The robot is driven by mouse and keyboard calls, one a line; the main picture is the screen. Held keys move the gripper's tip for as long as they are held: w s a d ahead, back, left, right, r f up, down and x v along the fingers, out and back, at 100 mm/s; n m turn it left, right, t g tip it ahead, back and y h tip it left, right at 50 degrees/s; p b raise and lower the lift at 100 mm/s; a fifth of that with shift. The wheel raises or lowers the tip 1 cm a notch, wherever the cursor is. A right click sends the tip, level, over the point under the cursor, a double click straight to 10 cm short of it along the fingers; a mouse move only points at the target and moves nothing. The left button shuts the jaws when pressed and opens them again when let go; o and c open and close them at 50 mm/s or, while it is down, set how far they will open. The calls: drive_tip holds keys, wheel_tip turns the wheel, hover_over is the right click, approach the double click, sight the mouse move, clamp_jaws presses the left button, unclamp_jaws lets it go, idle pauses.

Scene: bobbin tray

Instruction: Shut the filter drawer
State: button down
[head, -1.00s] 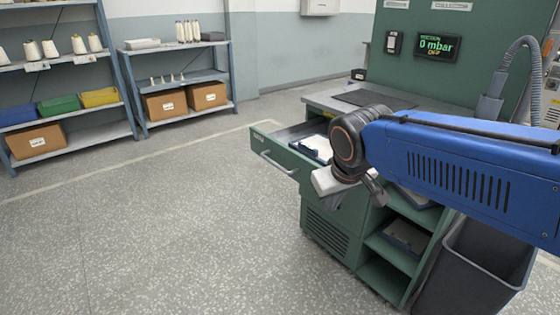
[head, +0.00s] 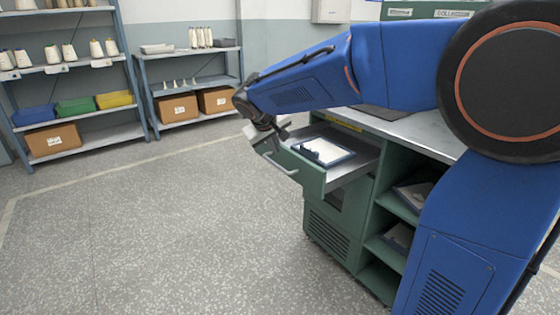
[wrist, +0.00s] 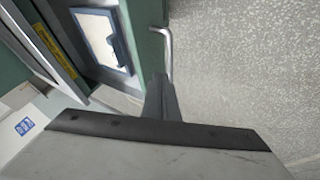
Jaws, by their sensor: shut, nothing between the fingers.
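The filter drawer (head: 312,178) stands pulled out of the green cabinet, with its bar handle (head: 281,163) on the outer face. A blue-framed white filter (head: 323,150) lies in it. In the wrist view the filter (wrist: 99,37), the green drawer front (wrist: 147,42) and the handle (wrist: 167,45) show ahead of the fingers. My gripper (head: 268,137) is shut and empty, by the far end of the drawer front. Its fingertips (wrist: 158,80) look close to the front and handle; I cannot tell whether they touch.
The cabinet's worktop (head: 415,128) is above the drawer, and open shelves (head: 385,252) with blue-framed filters are below right. Racks with cones and boxes (head: 55,138) stand at the back left. The speckled floor (head: 190,235) left of the drawer is clear.

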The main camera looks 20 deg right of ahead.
approach(282, 165)
drive_tip(key=x, duration=0.4)
drive_tip(key=shift+f, duration=0.2)
idle(0.5)
drive_tip(key=w+d, duration=0.2)
drive_tip(key=d, duration=0.6)
drive_tip(key=w+d, duration=0.3)
drive_tip(key=d, duration=0.4)
drive_tip(key=w+d, duration=0.2)
drive_tip(key=d, duration=0.6)
drive_tip(key=shift+w+d, duration=0.35)
drive_tip(key=shift+w, duration=0.05)
